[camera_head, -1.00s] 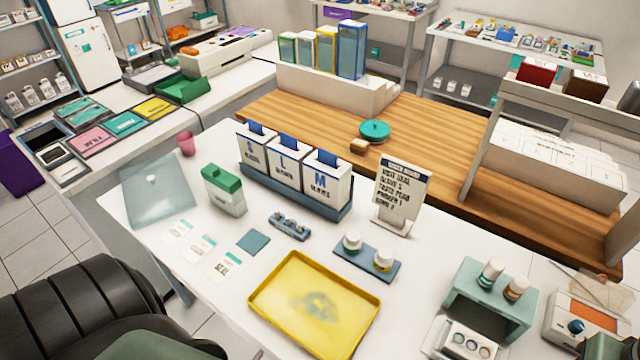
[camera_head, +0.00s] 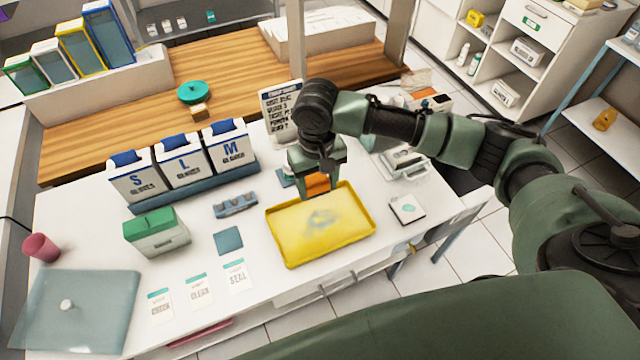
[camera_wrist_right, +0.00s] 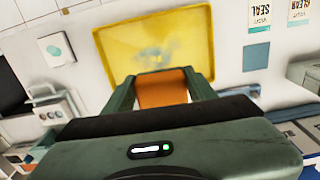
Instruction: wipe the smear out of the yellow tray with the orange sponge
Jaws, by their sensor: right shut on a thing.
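The yellow tray (camera_head: 290,241) lies flat on the white table, and a greyish-blue smear (camera_head: 320,220) shows in the middle of its floor. My right gripper (camera_head: 317,190) points down at the tray's back edge, shut on the orange sponge (camera_head: 318,182). In the right wrist view the sponge (camera_wrist_right: 162,88) sits between the two fingers, and the tray (camera_wrist_right: 118,58) with its smear (camera_wrist_right: 153,56) lies beyond it. I cannot tell whether the sponge touches the tray. My left gripper is not in view.
Glove boxes (camera_head: 182,170) stand behind and left of the tray. A blue-grey rack (camera_head: 235,205) and a blue square (camera_head: 228,240) lie left of it. A white card (camera_head: 406,209) lies to its right. A sign (camera_head: 280,112) stands behind my gripper.

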